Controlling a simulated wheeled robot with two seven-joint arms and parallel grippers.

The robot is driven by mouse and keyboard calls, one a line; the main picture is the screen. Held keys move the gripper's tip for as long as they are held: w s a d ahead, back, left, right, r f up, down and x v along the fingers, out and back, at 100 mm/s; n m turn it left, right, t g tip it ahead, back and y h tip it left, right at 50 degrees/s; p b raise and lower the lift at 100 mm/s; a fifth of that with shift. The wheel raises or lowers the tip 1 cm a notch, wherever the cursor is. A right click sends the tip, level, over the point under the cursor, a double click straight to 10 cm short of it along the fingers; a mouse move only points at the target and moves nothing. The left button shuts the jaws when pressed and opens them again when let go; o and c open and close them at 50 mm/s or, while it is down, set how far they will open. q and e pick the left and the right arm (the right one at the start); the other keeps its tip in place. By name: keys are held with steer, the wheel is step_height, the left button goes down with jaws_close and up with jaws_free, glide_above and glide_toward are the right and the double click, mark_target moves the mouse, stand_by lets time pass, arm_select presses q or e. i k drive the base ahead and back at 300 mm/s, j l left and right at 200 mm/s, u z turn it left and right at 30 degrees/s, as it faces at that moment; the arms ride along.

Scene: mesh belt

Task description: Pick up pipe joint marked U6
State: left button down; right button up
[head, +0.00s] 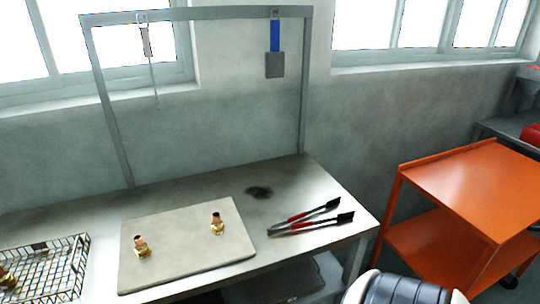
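Two brass-and-copper pipe joints stand on a light board on the table. One pipe joint (141,246) is on the board's left part, the other pipe joint (217,224) is farther right. Another brass piece (8,278), cut by the left picture edge, lies in the wire basket (62,262). No U6 marking can be read on any of them at this size. Neither of my grippers shows. A rounded grey and dark part at the bottom right looks like a link of my own arm.
The board (180,262) lies on a grey table (330,190). A frame (200,14) with hanging tools rises behind. An orange cart (475,190) stands at the right.

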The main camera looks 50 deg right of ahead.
mark_target(218, 227)
steer(key=z, duration=1.3)
